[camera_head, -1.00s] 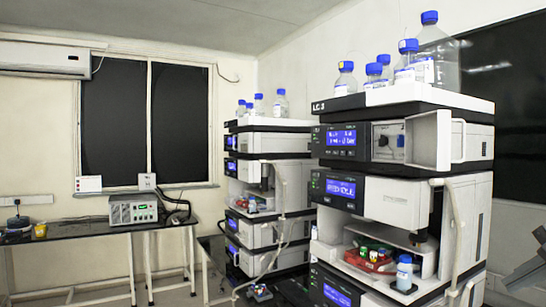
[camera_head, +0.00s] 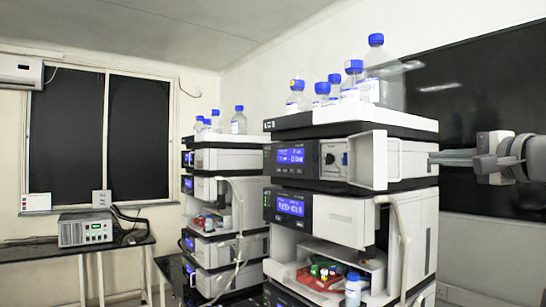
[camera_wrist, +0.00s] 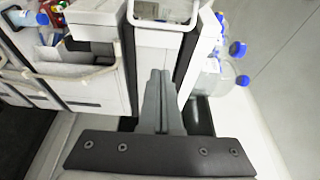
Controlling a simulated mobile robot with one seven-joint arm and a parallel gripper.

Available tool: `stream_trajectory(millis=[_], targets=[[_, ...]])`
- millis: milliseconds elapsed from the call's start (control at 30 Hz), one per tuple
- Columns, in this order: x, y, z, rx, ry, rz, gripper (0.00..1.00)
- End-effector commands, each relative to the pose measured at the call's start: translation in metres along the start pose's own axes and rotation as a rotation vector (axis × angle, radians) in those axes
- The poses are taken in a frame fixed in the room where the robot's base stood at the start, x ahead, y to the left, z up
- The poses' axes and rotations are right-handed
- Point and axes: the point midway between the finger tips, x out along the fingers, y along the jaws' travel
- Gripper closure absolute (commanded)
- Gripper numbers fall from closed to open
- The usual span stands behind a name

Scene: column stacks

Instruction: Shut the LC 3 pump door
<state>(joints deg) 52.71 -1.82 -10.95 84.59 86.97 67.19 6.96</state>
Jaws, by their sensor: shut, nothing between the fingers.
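The LC 3 stack (camera_head: 300,122) stands right of centre in the head view. In the wrist view the closed, empty fingers (camera_wrist: 157,78) point at a white panel, with a white loop-like frame beyond that may be the door's.
Blue-capped bottles (camera_head: 325,90) stand on top of the stack. Below, an open bay holds a red tray of vials (camera_head: 318,275), and a pale tube (camera_head: 400,235) hangs in front. A second stack (camera_head: 228,160) stands behind to the left. A dark panel covers the right wall.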

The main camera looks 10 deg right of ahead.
Motion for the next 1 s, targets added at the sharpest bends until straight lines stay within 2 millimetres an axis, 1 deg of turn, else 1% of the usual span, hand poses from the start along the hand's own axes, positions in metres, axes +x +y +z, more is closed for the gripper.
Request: stream_trajectory(millis=[33,200,333,500,667,1000], targets=[[0.013,-0.002,0.000,0.002,-0.002,0.001,1.00],[0.050,-0.002,0.001,0.002,-0.003,0.001,1.00],[0.041,-0.001,0.018,0.000,0.000,0.000,1.00],[0.036,0.000,0.032,0.000,0.001,0.001,1.00],[0.034,0.000,0.037,0.000,0.002,0.001,1.00],[0.034,0.001,0.038,0.001,0.001,0.002,1.00]])
